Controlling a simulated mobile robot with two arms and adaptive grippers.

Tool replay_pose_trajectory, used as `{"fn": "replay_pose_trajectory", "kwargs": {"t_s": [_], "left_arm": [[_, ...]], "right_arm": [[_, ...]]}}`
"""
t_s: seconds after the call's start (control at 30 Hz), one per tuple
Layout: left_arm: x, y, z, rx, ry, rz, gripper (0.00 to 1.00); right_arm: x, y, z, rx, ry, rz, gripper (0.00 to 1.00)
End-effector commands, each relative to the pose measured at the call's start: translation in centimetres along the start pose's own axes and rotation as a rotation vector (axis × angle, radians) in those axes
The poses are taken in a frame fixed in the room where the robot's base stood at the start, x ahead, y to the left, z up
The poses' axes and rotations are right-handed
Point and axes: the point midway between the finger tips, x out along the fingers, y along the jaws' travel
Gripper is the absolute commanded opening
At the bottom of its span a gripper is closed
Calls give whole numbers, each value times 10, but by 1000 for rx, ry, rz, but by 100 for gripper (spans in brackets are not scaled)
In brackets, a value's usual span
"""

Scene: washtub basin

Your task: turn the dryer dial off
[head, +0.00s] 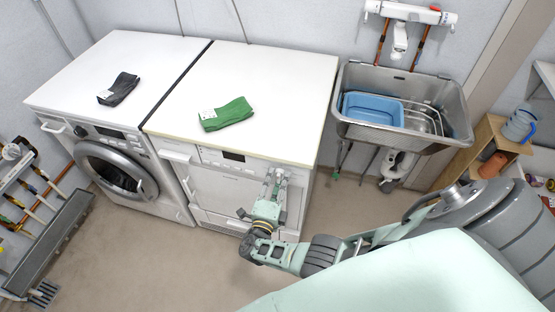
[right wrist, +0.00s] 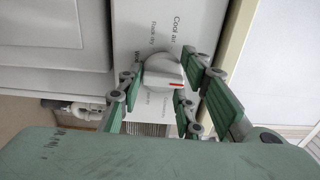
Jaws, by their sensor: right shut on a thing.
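The dryer (head: 225,185) is the right one of two white machines, with a control panel along its upper front. Its round white dial (right wrist: 160,70) shows in the right wrist view, with a red mark on its face near the lower right. Printed words, among them "Cool air" and "Rack dry", surround it. My right gripper (head: 277,177) is at the right end of the dryer's panel. In the right wrist view its green-padded fingers (right wrist: 158,92) stand on either side of the dial and are shut on it. In the head view the gripper hides the dial. My left gripper is out of view.
A washing machine (head: 115,165) stands left of the dryer. A green folded cloth (head: 226,114) and a dark one (head: 118,88) lie on the tops. A metal sink (head: 447,98) with a blue basin (head: 372,108) is at the right. Floor in front is clear.

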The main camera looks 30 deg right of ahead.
Motion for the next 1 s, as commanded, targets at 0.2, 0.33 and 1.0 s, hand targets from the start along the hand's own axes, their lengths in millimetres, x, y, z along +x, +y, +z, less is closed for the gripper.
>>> {"fn": "replay_pose_trajectory", "kwargs": {"t_s": [0.2, 0.33, 1.0], "left_arm": [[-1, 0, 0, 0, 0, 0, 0], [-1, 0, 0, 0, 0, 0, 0], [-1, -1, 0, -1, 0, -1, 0]], "right_arm": [[-1, 3, -1, -33, 1, 8, 6], [-2, 4, -2, -38, 1, 9, 6], [-1, 2, -2, -35, 2, 5, 49]]}}
